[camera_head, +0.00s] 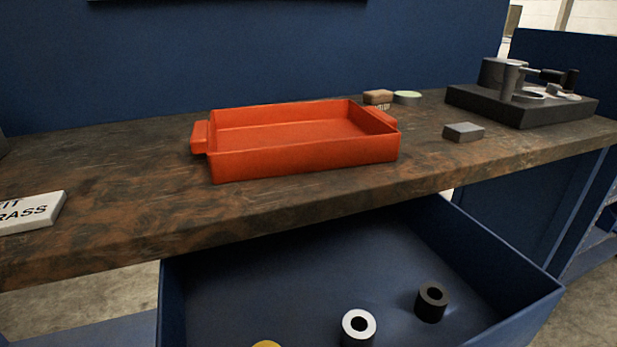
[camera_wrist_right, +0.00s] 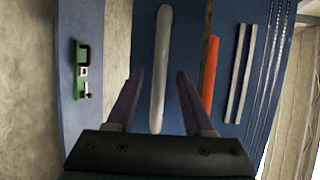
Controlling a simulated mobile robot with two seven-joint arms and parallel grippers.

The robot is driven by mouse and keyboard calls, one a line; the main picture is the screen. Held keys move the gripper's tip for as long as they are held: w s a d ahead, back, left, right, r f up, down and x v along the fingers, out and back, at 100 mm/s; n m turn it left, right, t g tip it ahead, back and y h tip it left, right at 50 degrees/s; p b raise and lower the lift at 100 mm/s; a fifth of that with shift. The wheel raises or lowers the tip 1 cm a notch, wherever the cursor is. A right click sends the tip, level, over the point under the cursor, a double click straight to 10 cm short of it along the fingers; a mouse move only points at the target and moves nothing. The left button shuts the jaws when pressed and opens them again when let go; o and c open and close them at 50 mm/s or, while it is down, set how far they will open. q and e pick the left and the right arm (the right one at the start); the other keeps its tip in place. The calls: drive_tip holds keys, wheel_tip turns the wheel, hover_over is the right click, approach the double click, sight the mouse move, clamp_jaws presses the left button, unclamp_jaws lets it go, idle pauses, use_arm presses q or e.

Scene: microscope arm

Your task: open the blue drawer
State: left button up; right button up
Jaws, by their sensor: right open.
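The blue drawer (camera_head: 300,285) is open in the head view, pulled out from under the workbench. Its interior shows, holding a white-topped ring (camera_head: 359,327), a black ring (camera_head: 431,302) and a yellow piece (camera_head: 266,344) cut off by the frame's bottom edge. My right gripper (camera_wrist_right: 158,82) is open in the right wrist view, its two fingers apart. A long pale bar (camera_wrist_right: 161,50) on a blue surface shows between and beyond the fingers; I cannot tell whether they touch it. Neither gripper shows in the head view.
An orange tray (camera_head: 300,165) stands on the brown workbench top (camera_head: 120,200). A dark-based device (camera_head: 530,105) and a small grey block (camera_head: 463,132) are at the right. A white lettered sign (camera_head: 30,213) lies at the left. A green piece (camera_wrist_right: 81,85) shows in the wrist view.

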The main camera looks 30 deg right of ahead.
drive_tip(key=v, duration=0.7)
drive_tip(key=shift+s, duration=0.1)
